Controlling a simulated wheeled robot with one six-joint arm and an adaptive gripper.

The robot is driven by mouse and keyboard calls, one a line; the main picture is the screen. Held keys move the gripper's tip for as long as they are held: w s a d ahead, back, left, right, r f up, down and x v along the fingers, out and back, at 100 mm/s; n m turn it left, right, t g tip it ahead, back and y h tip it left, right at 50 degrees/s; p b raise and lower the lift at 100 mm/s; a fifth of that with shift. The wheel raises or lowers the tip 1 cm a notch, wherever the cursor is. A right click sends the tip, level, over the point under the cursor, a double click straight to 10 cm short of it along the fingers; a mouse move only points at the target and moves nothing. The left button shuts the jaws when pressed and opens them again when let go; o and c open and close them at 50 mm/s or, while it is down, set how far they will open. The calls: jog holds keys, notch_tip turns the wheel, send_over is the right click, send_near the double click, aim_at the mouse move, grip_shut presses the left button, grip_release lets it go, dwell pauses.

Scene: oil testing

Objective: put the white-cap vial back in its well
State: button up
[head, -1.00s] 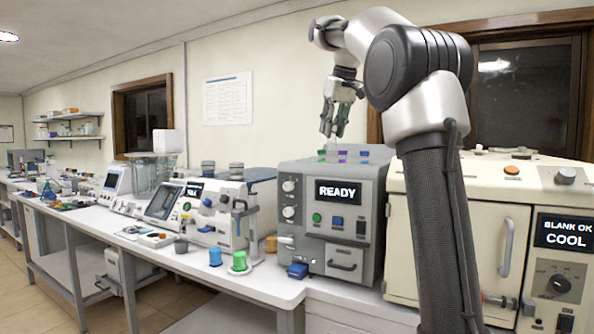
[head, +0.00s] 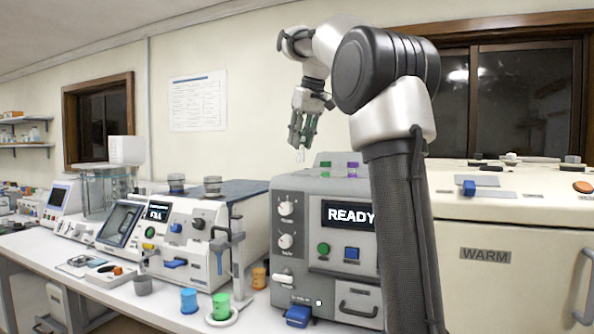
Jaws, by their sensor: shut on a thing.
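My gripper (head: 299,146) is shut on a small clear vial (head: 300,157), whose lower end pokes out below the fingertips. Its cap is hidden between the fingers, so I cannot see its colour. The gripper points down, above the left part of the top of the grey machine marked READY (head: 290,184). The vial hangs apart from that top. A green-cap vial (head: 325,165) and a purple-cap vial (head: 353,168) stand on the machine, to the right of the held vial. The wells themselves cannot be made out from this angle.
My arm hides the machine's right side. A cream unit marked WARM (head: 520,222) stands at the right. A white analyser (head: 190,235) stands at the left. Blue (head: 189,300) and green (head: 221,305) cups stand on the white bench (head: 120,300) in front.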

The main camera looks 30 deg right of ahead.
aim_at(302, 154)
notch_tip(302, 154, down, 7)
jog(key=shift+r, duration=0.2)
jog(key=shift+f, duration=0.1)
jog(key=o, duration=1)
jog(key=v, duration=1.2)
jog(key=s+a+f, duration=0.3)
jog(key=s+f, duration=1)
jog(key=f, duration=0.3)
jog(key=s+a+f, duration=0.4)
jog(key=s+f, duration=0.9)
jog(key=f, duration=0.3)
jog(key=shift+a+m, duration=0.3)
jog(key=shift+m, duration=0.1)
